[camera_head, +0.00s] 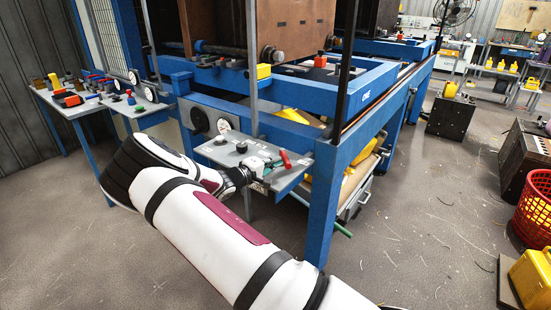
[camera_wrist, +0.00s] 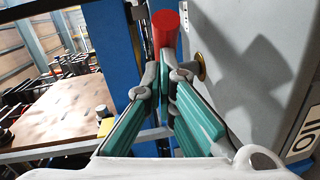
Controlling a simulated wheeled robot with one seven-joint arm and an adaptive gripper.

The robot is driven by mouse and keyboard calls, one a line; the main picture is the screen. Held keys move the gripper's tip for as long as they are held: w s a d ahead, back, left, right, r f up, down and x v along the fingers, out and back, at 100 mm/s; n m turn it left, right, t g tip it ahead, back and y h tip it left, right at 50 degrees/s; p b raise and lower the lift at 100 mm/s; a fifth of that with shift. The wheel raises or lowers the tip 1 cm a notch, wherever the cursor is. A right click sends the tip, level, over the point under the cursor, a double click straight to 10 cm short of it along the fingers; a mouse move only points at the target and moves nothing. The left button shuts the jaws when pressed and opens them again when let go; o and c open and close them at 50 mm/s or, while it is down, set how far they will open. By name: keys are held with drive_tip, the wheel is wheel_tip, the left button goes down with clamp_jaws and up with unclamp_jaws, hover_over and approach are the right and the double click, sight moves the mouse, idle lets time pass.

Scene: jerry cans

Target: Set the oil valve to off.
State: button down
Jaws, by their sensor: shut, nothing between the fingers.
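The oil valve's red handle (camera_head: 285,159) sticks out at the right end of a grey panel (camera_head: 222,150) on the blue machine. In the wrist view the red handle (camera_wrist: 167,28) stands just beyond my fingertips, in line with them. My gripper (camera_head: 270,166) is at the panel's right end, close beside the handle. In the wrist view its teal fingers (camera_wrist: 165,78) are shut with nothing held. I cannot tell whether the tips touch the handle. A partly cut-off "OIL" label (camera_wrist: 300,135) shows on the grey panel face at right. The valve's pivot is largely hidden.
The blue machine post (camera_head: 324,195) stands right beside the panel. A green-ended handle (camera_head: 343,231) juts out lower down. A side table (camera_head: 75,108) with small parts is at left. A red basket (camera_head: 535,210) stands at right. The floor between is mostly clear.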

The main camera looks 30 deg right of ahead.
sight(285, 164)
drive_tip(key=shift+s+d+r+p, duration=0.1)
drive_tip(key=shift+s+d+p, duration=1.2)
drive_tip(key=shift+p, duration=0.5)
drive_tip(key=shift+s+d+p, duration=0.25)
drive_tip(key=shift+d+p, duration=0.7)
drive_tip(key=shift+d, duration=0.3)
